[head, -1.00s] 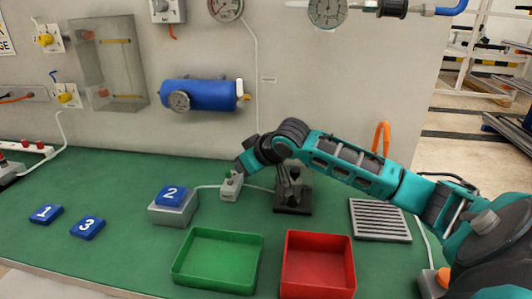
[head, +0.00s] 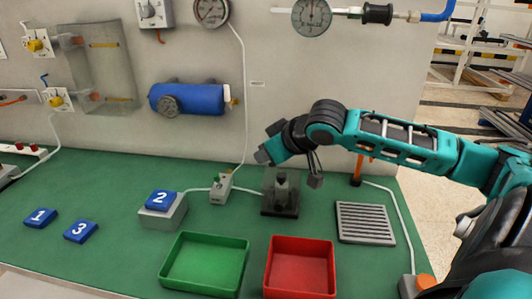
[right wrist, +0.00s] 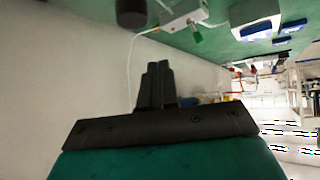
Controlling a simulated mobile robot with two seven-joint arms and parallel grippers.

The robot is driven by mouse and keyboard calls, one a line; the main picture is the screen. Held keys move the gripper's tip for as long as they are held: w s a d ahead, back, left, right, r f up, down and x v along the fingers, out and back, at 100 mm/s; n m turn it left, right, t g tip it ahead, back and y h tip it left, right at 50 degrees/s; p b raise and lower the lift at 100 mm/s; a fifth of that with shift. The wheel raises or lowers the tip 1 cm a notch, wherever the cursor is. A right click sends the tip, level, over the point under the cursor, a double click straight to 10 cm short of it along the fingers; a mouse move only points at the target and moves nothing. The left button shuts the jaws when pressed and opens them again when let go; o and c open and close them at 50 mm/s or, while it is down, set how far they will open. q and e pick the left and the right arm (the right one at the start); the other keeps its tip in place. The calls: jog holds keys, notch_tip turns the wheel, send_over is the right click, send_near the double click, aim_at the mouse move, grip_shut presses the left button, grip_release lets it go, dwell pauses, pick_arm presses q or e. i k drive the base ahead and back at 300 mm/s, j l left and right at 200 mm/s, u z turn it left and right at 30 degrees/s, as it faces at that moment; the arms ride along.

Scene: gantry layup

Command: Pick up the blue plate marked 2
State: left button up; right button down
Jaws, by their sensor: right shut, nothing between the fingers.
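The blue plate marked 2 (head: 160,198) lies on top of a grey block (head: 165,217) on the green bench, left of centre. It shows blue near the upper right of the right wrist view (right wrist: 257,32). My right gripper (head: 263,157) is shut and empty, raised above the bench. It is to the right of plate 2 and well apart from it. The right wrist view shows its closed dark fingers (right wrist: 156,84). My left gripper is out of view.
Blue plates marked 1 (head: 41,217) and 3 (head: 80,231) lie at the left. A green tray (head: 205,289) and a red tray (head: 299,292) stand in front. A small white switch box (head: 221,192) and a dark fixture (head: 280,207) stand between plate 2 and my right arm.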

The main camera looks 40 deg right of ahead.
aim_at(161, 201)
jog(key=k+j, duration=0.8)
jog(key=j, duration=0.15)
